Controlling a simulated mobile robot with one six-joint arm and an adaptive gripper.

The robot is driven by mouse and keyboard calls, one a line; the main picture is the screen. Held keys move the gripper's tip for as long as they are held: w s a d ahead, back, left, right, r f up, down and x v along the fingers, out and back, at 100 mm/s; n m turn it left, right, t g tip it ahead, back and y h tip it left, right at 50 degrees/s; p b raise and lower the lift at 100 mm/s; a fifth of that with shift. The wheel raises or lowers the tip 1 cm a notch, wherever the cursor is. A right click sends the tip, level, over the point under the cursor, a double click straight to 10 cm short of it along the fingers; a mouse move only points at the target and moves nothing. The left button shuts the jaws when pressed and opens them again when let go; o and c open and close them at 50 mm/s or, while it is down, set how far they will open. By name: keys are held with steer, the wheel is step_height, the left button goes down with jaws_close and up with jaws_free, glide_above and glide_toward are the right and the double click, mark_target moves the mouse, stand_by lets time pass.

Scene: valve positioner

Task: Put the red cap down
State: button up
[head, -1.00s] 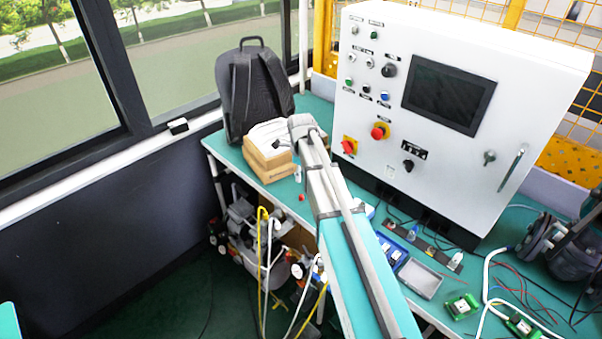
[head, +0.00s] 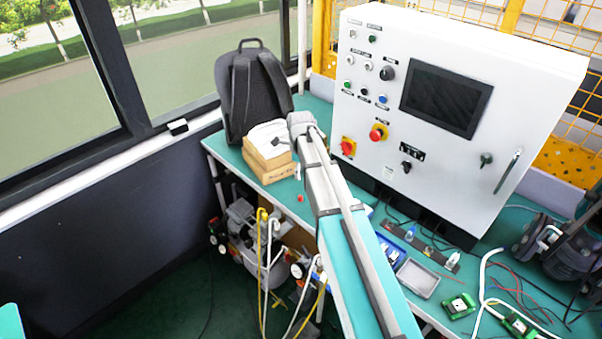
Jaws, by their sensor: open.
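The red cap (head: 300,198) is a very small red spot on the green bench top, close to the bench's front edge. My arm reaches in from the lower right, and its wrist stands above and behind the cap in the picture. My gripper (head: 299,177) hangs below the wrist, just above the cap, and is open. It is small and mostly hidden by the arm, so its fingers are not clear. The cap appears apart from it, but I cannot tell the exact gap.
Cardboard boxes (head: 268,158) and a black backpack (head: 254,90) stand left of my wrist. A white control cabinet (head: 440,140) with knobs and a screen fills the back right. A grey tray (head: 417,279), cables and green circuit boards (head: 459,305) lie at the right.

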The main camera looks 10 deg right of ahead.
steer(key=s+n, duration=2.2)
steer(key=n, duration=0.2)
steer(key=shift+n, duration=0.4)
steer(key=shift+s, duration=0.2)
